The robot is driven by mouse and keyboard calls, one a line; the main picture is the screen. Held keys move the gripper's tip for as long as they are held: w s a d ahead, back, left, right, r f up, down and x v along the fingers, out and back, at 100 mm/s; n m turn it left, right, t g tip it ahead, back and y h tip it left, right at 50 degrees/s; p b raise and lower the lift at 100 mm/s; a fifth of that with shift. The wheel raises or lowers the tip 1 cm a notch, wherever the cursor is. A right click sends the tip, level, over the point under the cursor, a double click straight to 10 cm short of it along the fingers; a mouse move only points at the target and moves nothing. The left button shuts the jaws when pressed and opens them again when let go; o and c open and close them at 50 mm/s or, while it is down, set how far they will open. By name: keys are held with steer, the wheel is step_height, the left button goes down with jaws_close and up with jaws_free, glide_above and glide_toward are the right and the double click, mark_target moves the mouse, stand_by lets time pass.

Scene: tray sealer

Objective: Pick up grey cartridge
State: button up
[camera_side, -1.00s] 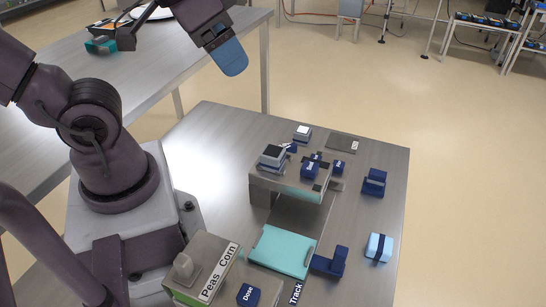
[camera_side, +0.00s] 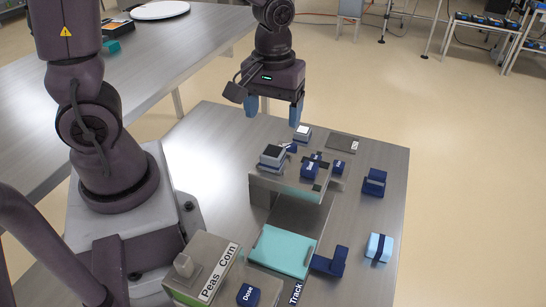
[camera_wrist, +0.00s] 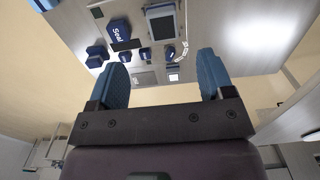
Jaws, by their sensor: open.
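A navy-blue block with a grey middle (camera_side: 374,181) sits at the right side of the steel table in the side view; the grey part looks like the grey cartridge, but it is too small to be sure. My gripper (camera_side: 273,117) points down, open and empty, above the far left of the sealer machine. It is well to the left of the grey-and-navy block and higher. In the wrist view my two blue fingers (camera_wrist: 162,68) are wide apart with nothing between them. I cannot pick out the grey cartridge for certain in that view.
The sealer (camera_side: 268,182) carries navy blocks and a grey dark-topped box (camera_side: 272,156). A teal tray (camera_side: 282,250), a light-blue block with a navy band (camera_side: 379,248) and a Peas/Corn box (camera_side: 226,249) stand nearer. The table's right strip is mostly free.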

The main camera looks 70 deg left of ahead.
glide_above(273, 151)
steer(key=f, duration=0.5)
steer(key=shift+s+d, duration=0.2)
steer(key=shift+d, duration=0.15)
steer(key=shift+w+a+f, duration=0.1)
steer(key=shift+a+f, duration=0.1)
steer(key=shift+f, duration=1.2)
steer(key=shift+w+a+f, duration=0.1)
steer(key=shift+a+f, duration=0.05)
steer(key=shift+f, duration=1.2)
steer(key=c, duration=1.1)
